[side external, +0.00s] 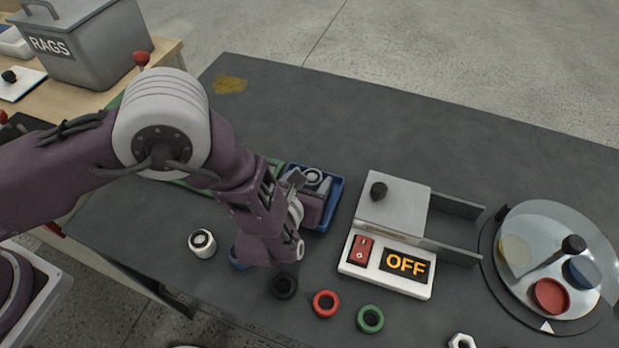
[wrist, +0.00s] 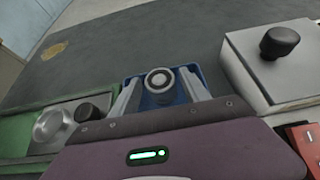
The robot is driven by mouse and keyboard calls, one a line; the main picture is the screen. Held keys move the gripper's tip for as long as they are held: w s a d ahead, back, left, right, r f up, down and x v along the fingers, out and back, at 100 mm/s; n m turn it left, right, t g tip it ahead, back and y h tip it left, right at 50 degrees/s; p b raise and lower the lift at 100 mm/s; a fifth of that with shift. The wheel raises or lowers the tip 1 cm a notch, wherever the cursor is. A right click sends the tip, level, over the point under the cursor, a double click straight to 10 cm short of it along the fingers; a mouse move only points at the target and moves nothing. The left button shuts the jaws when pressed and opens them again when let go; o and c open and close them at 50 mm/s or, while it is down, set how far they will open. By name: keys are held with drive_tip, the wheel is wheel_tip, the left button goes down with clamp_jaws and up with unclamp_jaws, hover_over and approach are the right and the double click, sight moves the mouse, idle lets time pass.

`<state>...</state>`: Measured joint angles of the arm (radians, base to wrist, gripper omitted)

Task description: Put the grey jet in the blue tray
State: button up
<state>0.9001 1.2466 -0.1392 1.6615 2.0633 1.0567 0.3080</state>
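The grey jet, a ringed round piece with a dark rim around its light centre (wrist: 158,80), is in the blue tray (wrist: 130,84) in the wrist view. My gripper (wrist: 160,92) has its two fingers spread on either side of the jet, with visible gaps. The side view also shows the jet (side external: 313,176) in the blue tray (side external: 337,194), beside my gripper (side external: 308,188). My wrist hides part of the tray, and the lower part of the jet is hard to make out.
A grey-topped switch box (side external: 393,204) reading OFF stands right of the tray. A green tray (wrist: 14,135) adjoins it at left. A white fitting (side external: 202,243) and rings in black (side external: 284,286), red (side external: 326,303) and green (side external: 370,318) lie in front.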

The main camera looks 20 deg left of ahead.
drive_tip(key=shift+r, duration=0.15)
drive_tip(key=v, duration=1.2)
drive_tip(key=w+a+r+n+g+y, duration=0.1)
drive_tip(key=a+r+n+y, duration=0.2)
drive_tip(key=a+r+n, duration=0.5)
drive_tip(key=w+a+r+n+g+y, duration=0.15)
drive_tip(key=a+r+n+y, duration=0.35)
drive_tip(key=a, duration=0.5)
drive_tip(key=s+a+r+n+g+h, duration=0.1)
drive_tip(key=s+a+r+n+g, duration=0.45)
drive_tip(key=s+a+n, duration=0.4)
drive_tip(key=s+d+r+n+h, duration=0.1)
drive_tip(key=s+r+n+h, duration=0.2)
drive_tip(key=s+n, duration=0.2)
drive_tip(key=s+d+r+n+t+h, duration=0.1)
drive_tip(key=s+r+n+h, duration=0.2)
drive_tip(key=n, duration=0.5)
drive_tip(key=shift+s+r+h, duration=0.3)
drive_tip(key=shift+s+h, duration=0.2)
drive_tip(key=shift+s, duration=0.7)
drive_tip(key=shift+d+n, duration=0.1)
drive_tip(key=shift+n, duration=0.15)
